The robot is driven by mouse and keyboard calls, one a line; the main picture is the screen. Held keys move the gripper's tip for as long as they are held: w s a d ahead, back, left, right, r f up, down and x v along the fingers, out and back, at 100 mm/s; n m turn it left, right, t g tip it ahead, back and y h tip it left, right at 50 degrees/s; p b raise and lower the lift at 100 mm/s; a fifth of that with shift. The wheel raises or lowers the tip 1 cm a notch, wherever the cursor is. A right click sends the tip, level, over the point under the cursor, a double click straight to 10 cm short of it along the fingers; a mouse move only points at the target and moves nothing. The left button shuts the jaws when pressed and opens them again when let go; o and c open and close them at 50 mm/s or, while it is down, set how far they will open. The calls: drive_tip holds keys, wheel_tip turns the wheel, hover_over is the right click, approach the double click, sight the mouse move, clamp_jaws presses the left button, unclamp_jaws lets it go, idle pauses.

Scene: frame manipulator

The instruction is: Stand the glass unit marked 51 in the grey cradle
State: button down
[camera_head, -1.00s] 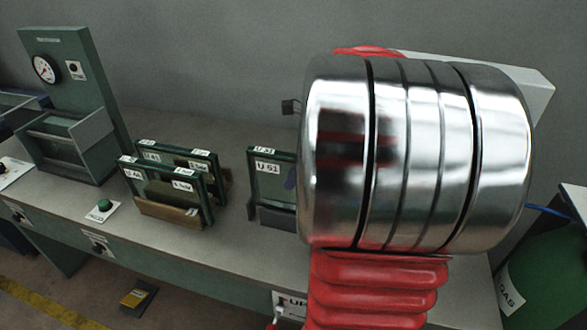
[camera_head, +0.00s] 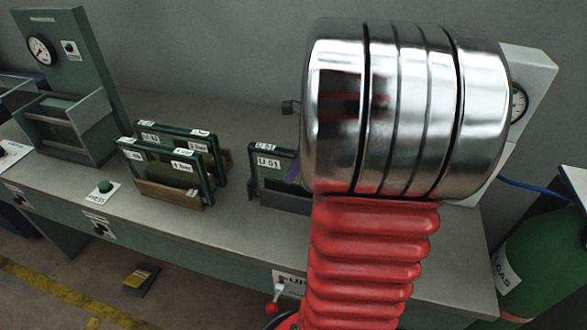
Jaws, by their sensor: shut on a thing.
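The glass unit marked 51 (camera_head: 267,173) is a dark-framed pane with white labels. It looks upright, its lower part behind the front wall of the grey cradle (camera_head: 278,197); whether its bottom edge rests is hidden. The rest is hidden behind my large silver wrist and red bellows. The gripper is shut on the unit. The right ends of the unit and cradle are also covered.
Two other glass units (camera_head: 180,162) stand in a brown holder (camera_head: 172,196) to the left. A green button (camera_head: 104,187) is near the bench front. A green gauge stand (camera_head: 70,85) is at far left. A green gas cylinder (camera_head: 550,255) stands at right.

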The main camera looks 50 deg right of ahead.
drive_tip(key=shift+f, duration=0.25)
idle(0.7)
drive_tip(key=c, duration=1.6)
unclamp_jaws()
drive_tip(key=shift+o, duration=0.2)
drive_tip(key=shift+f, duration=0.1)
drive_tip(key=v, duration=1.4)
drive_tip(key=shift+a, duration=0.1)
